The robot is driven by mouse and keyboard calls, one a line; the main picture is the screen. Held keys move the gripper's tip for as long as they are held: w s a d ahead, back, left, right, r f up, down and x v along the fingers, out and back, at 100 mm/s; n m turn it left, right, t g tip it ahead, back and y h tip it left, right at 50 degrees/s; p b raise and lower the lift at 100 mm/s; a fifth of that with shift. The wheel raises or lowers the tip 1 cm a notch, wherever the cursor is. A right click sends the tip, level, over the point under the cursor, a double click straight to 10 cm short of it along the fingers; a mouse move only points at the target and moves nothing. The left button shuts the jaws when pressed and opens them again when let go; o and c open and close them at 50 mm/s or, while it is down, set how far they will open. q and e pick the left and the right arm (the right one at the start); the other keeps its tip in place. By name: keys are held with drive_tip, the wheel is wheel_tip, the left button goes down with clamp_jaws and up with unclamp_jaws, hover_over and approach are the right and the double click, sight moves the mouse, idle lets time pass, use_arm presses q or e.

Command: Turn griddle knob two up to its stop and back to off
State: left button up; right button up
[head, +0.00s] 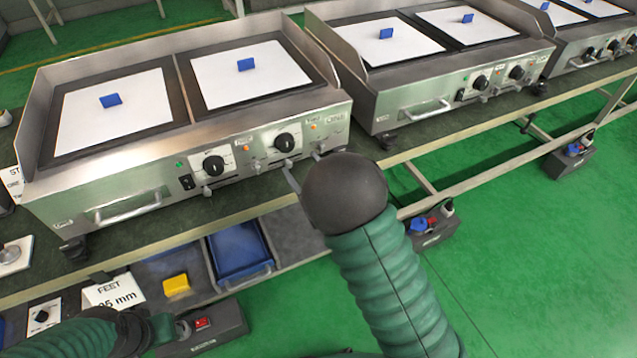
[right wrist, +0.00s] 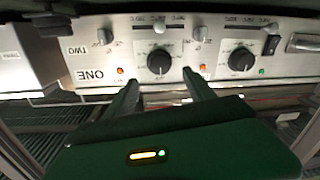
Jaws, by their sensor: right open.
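The near griddle has a steel front panel (head: 130,190) with two black knobs. Its right-hand knob (head: 285,142) also shows in the right wrist view (right wrist: 159,62), where the picture is upside down. Its left-hand knob (head: 213,165) shows there too (right wrist: 241,59). My right gripper (right wrist: 163,92) is open and empty, its two fingers apart below the right-hand knob in that view, one to each side. I see no finger touching the knob. In the head view my dark round wrist hides much of this gripper.
Small levers and orange lamps sit beside the knobs. A bar handle (head: 130,207) projects from the panel's left. A second griddle (head: 440,85) stands to the right on the same bench. Below are a blue tray (head: 238,252) and a yellow block (head: 176,285).

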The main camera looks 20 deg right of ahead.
drive_tip(key=s+d+p, duration=0.1)
drive_tip(key=s+p, duration=0.6)
drive_tip(key=s, duration=0.2)
drive_tip(key=s+a+m+g+h, duration=0.15)
drive_tip(key=s+m+g, duration=0.25)
drive_tip(key=s+g, duration=0.95)
wheel_tip(320, 180, up, 19)
drive_tip(key=s+g+p, duration=0.1)
drive_tip(key=p, duration=1.9)
drive_tip(key=shift+s+h, duration=0.15)
drive_tip(key=shift+h, duration=0.2)
